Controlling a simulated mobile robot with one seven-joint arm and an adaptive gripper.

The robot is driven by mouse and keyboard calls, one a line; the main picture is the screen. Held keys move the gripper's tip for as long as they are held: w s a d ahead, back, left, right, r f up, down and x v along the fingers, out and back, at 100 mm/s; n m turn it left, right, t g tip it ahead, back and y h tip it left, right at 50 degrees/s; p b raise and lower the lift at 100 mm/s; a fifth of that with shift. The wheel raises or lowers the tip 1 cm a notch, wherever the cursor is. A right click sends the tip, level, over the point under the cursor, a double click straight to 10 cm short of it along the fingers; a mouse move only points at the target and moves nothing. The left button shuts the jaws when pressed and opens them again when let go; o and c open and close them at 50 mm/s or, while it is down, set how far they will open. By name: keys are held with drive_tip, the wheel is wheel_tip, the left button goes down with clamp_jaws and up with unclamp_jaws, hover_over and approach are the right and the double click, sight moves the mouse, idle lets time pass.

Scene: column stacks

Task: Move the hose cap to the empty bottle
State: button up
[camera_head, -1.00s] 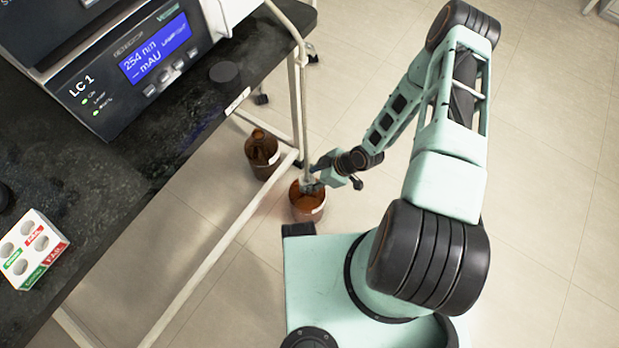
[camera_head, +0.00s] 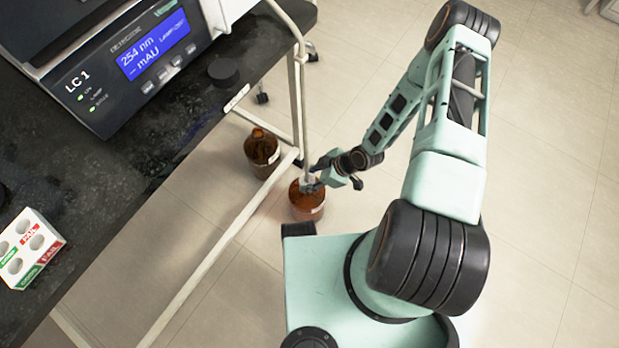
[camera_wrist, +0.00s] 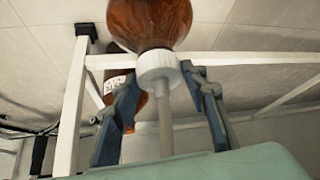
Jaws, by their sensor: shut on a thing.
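The white ribbed hose cap (camera_wrist: 158,66) is between my fingertips in the wrist view, with its pale hose (camera_wrist: 165,120) running toward the camera. My gripper (camera_wrist: 160,72) is shut on it. The cap is at the neck of an amber bottle (camera_wrist: 150,15); I cannot tell whether it is seated. In the head view my gripper (camera_head: 314,183) is at the top of the nearer amber bottle (camera_head: 306,206) on the floor. A second amber bottle (camera_head: 262,148) with a label stands behind to the left. I cannot tell the liquid levels.
A white frame bar (camera_head: 225,235) of the bench runs close beside the bottles, and a leg (camera_head: 301,105) stands near my gripper. The black benchtop (camera_head: 130,190) carries an LC 1 instrument (camera_head: 120,70), a black round cap (camera_head: 223,72) and a white rack (camera_head: 30,250). Floor at right is clear.

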drive_tip(key=o, duration=1.2)
drive_tip(key=shift+c, duration=0.2)
drive_tip(key=v, duration=1.2)
drive_tip(key=shift+d, duration=0.1)
